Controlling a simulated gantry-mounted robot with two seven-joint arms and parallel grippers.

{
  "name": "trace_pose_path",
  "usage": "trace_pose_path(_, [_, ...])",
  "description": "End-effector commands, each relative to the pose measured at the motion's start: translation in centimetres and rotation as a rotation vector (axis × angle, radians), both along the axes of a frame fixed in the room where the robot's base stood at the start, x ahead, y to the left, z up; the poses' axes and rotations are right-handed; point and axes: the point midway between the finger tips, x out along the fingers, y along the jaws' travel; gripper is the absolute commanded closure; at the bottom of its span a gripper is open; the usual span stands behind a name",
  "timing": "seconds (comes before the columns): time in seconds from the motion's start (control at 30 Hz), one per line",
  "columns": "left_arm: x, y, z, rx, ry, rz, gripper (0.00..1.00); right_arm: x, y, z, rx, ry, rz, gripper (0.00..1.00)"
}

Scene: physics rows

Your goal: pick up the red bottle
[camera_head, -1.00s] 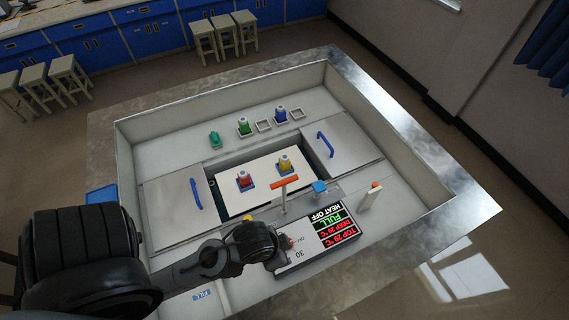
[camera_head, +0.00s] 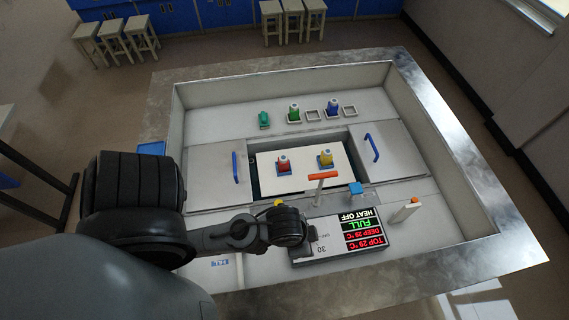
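The red bottle (camera_head: 283,161) stands upright, with a pale cap and a blue base under it, on the white board (camera_head: 303,180) in the middle opening of the station. My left arm comes in from the left. Its dark gripper end (camera_head: 306,235) is nearer to me than the bottle, beside the display panel and clear of the bottle. Its fingers are too small and dark to tell open from shut. My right gripper is not in view.
A yellow bottle (camera_head: 326,158) stands right of the red one. Lids with blue handles flank the opening. A green bottle (camera_head: 294,112) and a blue bottle (camera_head: 333,108) stand behind. The display panel (camera_head: 340,239) is in front.

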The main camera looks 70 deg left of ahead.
Motion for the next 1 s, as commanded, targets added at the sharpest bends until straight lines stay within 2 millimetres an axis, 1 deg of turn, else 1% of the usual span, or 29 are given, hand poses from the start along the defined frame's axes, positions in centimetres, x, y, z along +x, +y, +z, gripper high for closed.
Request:
trace_pose_path(0.4, [0.0, 0.0, 0.0, 0.0, 0.0, 0.0, 0.49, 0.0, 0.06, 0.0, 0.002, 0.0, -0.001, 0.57])
trace_pose_path(0.43, [0.0, 0.0, 0.0, 0.0, 0.0, 0.0, 0.49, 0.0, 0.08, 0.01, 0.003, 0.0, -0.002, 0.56])
trace_pose_path(0.6, [0.0, 0.0, 0.0, 0.0, 0.0, 0.0, 0.49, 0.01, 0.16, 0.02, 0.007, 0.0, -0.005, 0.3])
trace_pose_path(0.7, [0.0, 0.0, 0.0, 0.0, 0.0, 0.0, 0.49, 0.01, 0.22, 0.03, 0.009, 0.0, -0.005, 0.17])
trace_pose_path(1.0, [0.0, 0.0, -0.05, 0.0, 0.0, 0.0, 0.49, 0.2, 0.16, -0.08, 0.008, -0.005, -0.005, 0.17])
